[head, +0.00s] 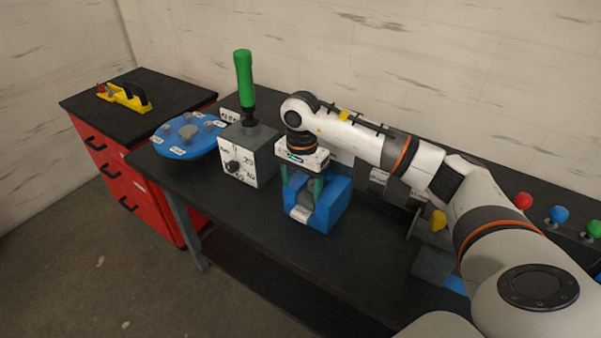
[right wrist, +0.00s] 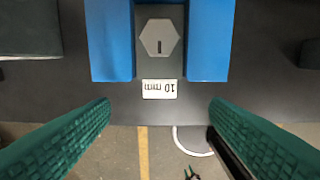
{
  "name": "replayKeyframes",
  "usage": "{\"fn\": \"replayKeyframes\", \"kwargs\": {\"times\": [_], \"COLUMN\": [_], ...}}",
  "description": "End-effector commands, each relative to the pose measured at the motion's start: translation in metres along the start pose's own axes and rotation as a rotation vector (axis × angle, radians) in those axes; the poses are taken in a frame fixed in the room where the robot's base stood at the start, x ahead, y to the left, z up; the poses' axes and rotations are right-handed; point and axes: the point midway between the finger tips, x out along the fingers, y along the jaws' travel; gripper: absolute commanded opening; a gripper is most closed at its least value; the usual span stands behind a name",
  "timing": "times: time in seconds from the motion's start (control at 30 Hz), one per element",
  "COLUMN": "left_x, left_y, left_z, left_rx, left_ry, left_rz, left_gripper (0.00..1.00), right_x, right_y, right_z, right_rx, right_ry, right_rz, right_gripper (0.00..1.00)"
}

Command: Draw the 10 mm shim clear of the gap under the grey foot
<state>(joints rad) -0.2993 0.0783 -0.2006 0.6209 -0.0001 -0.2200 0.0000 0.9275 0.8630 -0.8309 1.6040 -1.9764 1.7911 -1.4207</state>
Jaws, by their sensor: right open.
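The 10 mm shim shows by its white "10 mm" label (right wrist: 159,89) in the right wrist view, at the mouth of the slot between two blue walls. In the head view its pale tab (head: 300,213) is at the front of the blue block (head: 331,213). A grey hexagonal piece (right wrist: 160,37) sits between the walls behind the label; I cannot tell if it belongs to the grey foot. My right gripper (head: 303,185) is above the block, its green fingers (right wrist: 160,112) open and empty, one to each side of the label. My left gripper is not in view.
A grey box with a dial (head: 240,163) and green handle (head: 244,75) stands left of the block. A blue round tray (head: 187,136) is farther left. A red cabinet (head: 128,190) stands beyond. Coloured knobs (head: 558,214) are at the right. The bench front is clear.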

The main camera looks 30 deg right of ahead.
Motion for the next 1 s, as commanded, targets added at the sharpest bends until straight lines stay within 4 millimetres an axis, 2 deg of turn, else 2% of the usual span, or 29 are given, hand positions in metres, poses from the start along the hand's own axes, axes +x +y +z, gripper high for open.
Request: {"fn": "replayKeyframes", "kwargs": {"times": [0.3, 0.5, 0.67, 0.9, 1.0], "left_x": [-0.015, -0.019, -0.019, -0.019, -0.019], "left_y": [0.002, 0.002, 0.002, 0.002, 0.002], "left_z": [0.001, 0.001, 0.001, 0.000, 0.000], "left_rx": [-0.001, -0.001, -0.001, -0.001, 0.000], "left_ry": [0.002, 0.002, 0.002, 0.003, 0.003], "left_rz": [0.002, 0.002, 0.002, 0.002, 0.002], "left_gripper": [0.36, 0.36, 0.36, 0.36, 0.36], "right_x": [0.060, 0.084, 0.091, 0.092, 0.092], "right_y": [-0.001, 0.001, 0.000, 0.001, 0.001], "right_z": [-0.002, -0.002, -0.001, -0.001, -0.001], "right_rx": [0.001, 0.000, 0.000, 0.000, 0.000], "right_ry": [0.005, 0.004, 0.003, 0.003, 0.003], "right_rz": [-0.002, 0.001, 0.001, 0.002, 0.002], "right_gripper": [0.71, 0.71, 0.71, 0.71, 0.56]}}
